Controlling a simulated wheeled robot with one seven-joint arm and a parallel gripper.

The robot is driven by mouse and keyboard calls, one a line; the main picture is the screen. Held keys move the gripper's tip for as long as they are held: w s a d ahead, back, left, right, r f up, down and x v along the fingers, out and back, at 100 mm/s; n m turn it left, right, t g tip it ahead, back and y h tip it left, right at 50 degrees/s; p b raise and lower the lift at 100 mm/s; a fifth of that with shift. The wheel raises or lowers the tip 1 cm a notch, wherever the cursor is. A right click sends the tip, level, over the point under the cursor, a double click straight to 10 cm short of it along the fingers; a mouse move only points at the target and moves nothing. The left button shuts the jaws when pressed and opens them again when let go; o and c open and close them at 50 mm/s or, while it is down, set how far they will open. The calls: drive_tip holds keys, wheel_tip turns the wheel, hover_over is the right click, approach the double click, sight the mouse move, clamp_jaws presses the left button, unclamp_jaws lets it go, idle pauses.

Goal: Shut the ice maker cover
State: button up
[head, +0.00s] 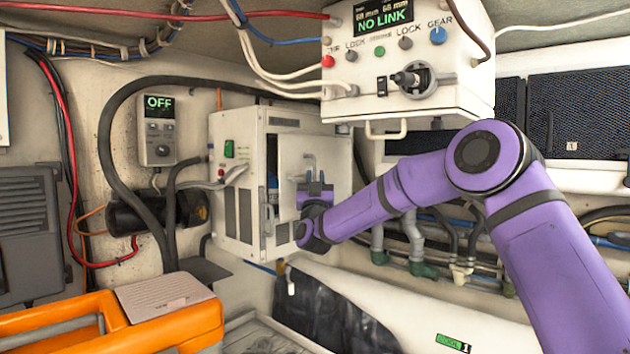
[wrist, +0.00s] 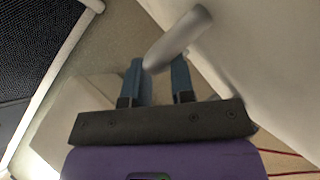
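A white box-shaped unit (head: 238,190), which looks like the ice maker, is mounted on the back wall in the head view. Its white cover (head: 338,160) stands open to the right, with a dark gap beside it. A pale handle (head: 310,158) sticks out from the cover. My gripper (head: 315,183) is in front of the cover, close to the handle. In the wrist view, its two blue fingers (wrist: 159,75) are apart. A grey bar (wrist: 180,38), probably the handle, lies across near the left fingertip. I cannot tell whether they touch.
A white control box (head: 400,70) reading "NO LINK" hangs above my arm. A small "OFF" panel (head: 157,130) and a thick black hose (head: 103,150) are left of the unit. An orange case (head: 120,325) stands front left. Pipes (head: 415,235) run behind my arm.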

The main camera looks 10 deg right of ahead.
drive_tip(key=shift+s+f, duration=0.1)
drive_tip(key=v, duration=1)
drive_tip(key=shift+s+f, duration=0.2)
drive_tip(key=shift+c, duration=0.5)
